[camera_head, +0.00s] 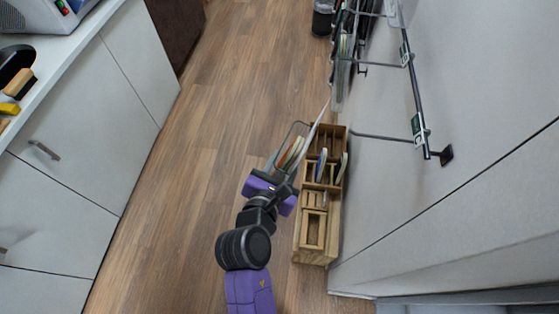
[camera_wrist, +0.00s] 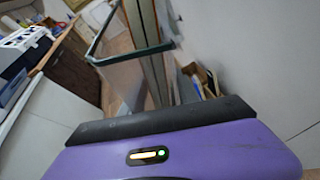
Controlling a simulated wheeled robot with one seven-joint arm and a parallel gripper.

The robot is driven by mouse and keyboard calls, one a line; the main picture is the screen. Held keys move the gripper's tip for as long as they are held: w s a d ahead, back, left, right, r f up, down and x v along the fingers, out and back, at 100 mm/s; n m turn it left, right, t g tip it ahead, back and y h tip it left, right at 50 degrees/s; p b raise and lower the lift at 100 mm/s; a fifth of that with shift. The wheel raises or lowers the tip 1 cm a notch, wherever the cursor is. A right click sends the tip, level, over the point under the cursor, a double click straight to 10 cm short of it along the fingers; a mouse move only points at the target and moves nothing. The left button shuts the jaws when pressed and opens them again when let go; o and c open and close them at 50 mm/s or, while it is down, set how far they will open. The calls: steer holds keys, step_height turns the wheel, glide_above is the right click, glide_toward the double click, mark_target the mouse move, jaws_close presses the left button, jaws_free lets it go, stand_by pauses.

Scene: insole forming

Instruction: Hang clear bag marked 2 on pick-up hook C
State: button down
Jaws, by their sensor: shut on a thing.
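My gripper (camera_head: 272,184) is shut on a clear bag (camera_head: 277,157) with a stiff dark rim and pale insoles inside. The bag stands out beyond the fingers, beside the wooden rack; its mark cannot be read. In the wrist view the bag (camera_wrist: 118,80) rises past the dark finger edge, with its greenish rim and insole edges showing. A wall rail (camera_head: 414,92) at the right carries hooks with small green-and-white tags (camera_head: 417,125), (camera_head: 404,54). The tag letters are too small to read, so I cannot tell which is hook C.
A wooden compartment rack (camera_head: 318,258) with upright insoles stands against the wall right of my gripper. Clear bags (camera_head: 342,75) hang farther along the rail. A white cabinet (camera_head: 75,150) with a counter is at left. The wooden floor (camera_head: 220,90) between is clear.

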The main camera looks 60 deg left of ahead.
steer(key=w+d+f+p, duration=0.1)
steer(key=w+d, duration=0.4)
steer(key=w, duration=0.1)
steer(key=shift+f, duration=0.15)
stand_by(0.9)
steer(key=shift+w+d+f, duration=0.1)
steer(key=shift+d, duration=0.05)
stand_by(0.5)
steer(key=c, duration=0.8)
jaws_free()
